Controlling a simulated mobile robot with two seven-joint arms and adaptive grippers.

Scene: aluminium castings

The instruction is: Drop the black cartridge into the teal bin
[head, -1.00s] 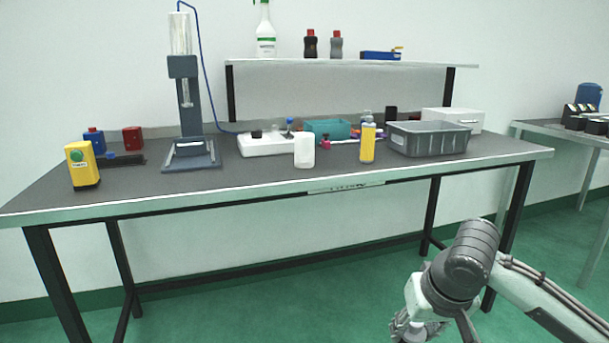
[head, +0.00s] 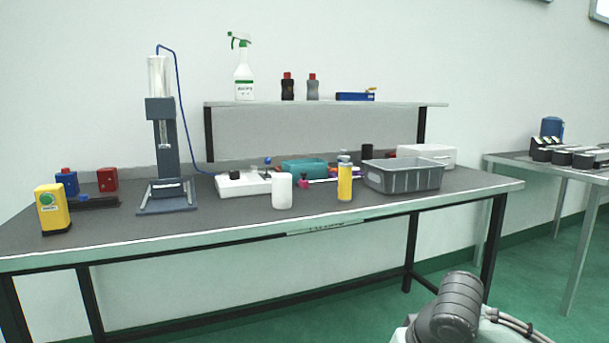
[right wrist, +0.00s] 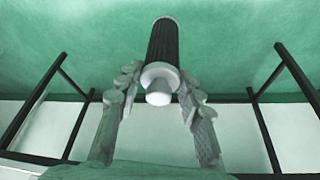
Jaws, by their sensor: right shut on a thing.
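The black cartridge (right wrist: 163,42) is a dark ribbed cylinder with a pale collar and tip, seen in the right wrist view. My right gripper (right wrist: 159,82) is shut on it around the pale end, and the dark body points away over the green floor. The teal bin (head: 303,169) sits on the workbench, behind the white bottle and the yellow bottle, which stand nearer the front edge. The head view shows only part of my right arm at the bottom right, not its gripper. My left gripper is in neither view.
On the workbench (head: 110,225), a white block (head: 243,184), white bottle (head: 282,191), yellow bottle (head: 345,181) and grey crate (head: 403,178) stand around the bin. A raised shelf (head: 325,104) spans the back. The bench's front left is mostly clear.

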